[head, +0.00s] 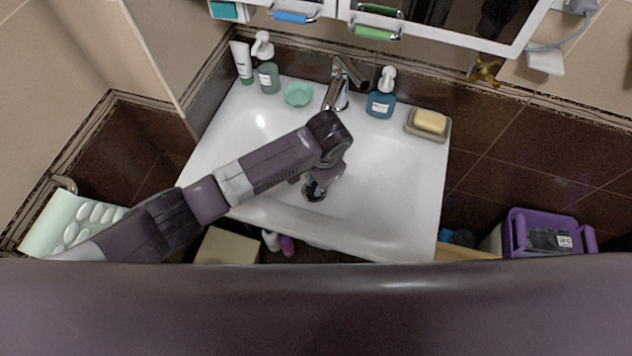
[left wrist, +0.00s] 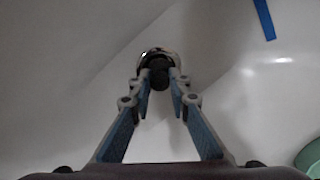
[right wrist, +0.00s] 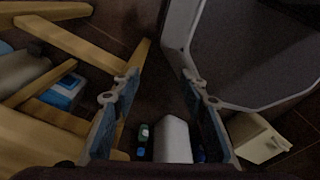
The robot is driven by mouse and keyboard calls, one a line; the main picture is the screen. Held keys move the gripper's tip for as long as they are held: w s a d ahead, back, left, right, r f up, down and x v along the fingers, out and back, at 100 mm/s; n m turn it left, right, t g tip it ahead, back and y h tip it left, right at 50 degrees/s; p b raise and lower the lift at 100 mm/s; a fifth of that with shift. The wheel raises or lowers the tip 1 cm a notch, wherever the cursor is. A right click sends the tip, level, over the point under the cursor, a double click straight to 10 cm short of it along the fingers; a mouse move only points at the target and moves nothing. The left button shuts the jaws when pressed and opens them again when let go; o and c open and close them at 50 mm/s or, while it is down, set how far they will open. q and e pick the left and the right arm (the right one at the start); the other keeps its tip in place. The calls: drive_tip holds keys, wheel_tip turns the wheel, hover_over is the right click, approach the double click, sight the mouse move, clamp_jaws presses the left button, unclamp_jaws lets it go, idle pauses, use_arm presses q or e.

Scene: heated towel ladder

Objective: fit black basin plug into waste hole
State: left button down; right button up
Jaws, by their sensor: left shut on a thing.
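The white basin (head: 390,190) fills the middle of the head view. My left gripper (head: 314,186) points down inside it, over the waste hole (head: 311,195), which is partly covered by the gripper. In the left wrist view, my left gripper (left wrist: 159,90) is shut on the black basin plug (left wrist: 160,72). The metal rim of the waste hole (left wrist: 150,54) shows just behind the plug. I cannot tell whether the plug is in the hole or just above it. My right gripper (right wrist: 157,82) is open and empty, below the basin's level, seen only in its wrist view.
A chrome tap (head: 337,92), a blue soap bottle (head: 381,100), a green dish (head: 298,94) and a soap tray with yellow soap (head: 430,121) stand along the basin's back. A purple bin (head: 519,232) is at the right. The basin's right half is clear.

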use_arm(q)
drive_tip(key=shift+a+g+h, duration=0.1)
drive_tip(key=shift+g+h, duration=0.2)
drive_tip(key=shift+g, duration=0.1)
drive_tip(key=shift+w+g+h, duration=0.1)
drive_tip(key=shift+g+h, duration=0.3)
drive_tip(key=shift+g, duration=0.1)
drive_tip(key=shift+w+a+p, duration=0.2)
drive_tip(key=shift+w+p, duration=0.1)
drive_tip(key=shift+p, duration=0.15)
idle(0.6)
drive_tip(key=shift+p, duration=0.3)
drive_tip(key=shift+f+b, duration=0.5)
drive_tip(key=shift+f, duration=0.4)
